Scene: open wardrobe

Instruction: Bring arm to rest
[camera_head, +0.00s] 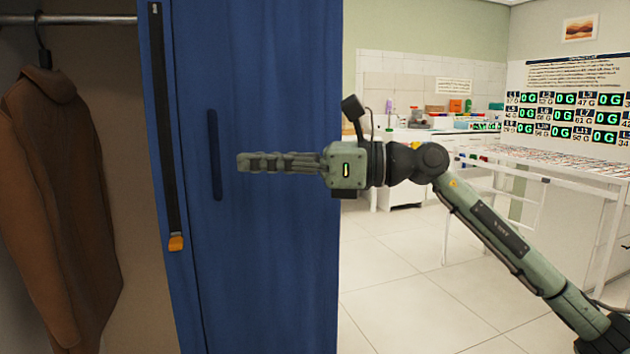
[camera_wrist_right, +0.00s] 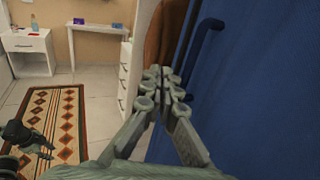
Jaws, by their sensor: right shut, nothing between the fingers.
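My right arm (camera_head: 485,225) comes in from the lower right in the head view, stretched out in the air. My right gripper (camera_head: 246,162) is level in front of the blue wardrobe door (camera_head: 270,260), pointing left, its tip just right of the dark vertical handle (camera_head: 215,155). In the right wrist view, the right gripper's fingertips (camera_wrist_right: 165,74) are together with nothing between them. The handle (camera_wrist_right: 203,45) stands to their right, apart from them, on the blue door (camera_wrist_right: 255,100).
A brown jacket (camera_head: 60,190) hangs from a rail (camera_head: 85,19) inside the open wardrobe at left. A black strip with an orange end (camera_head: 176,243) runs down the door's edge. A white table (camera_head: 550,165) stands behind my arm. Tiled floor (camera_head: 410,290) is clear.

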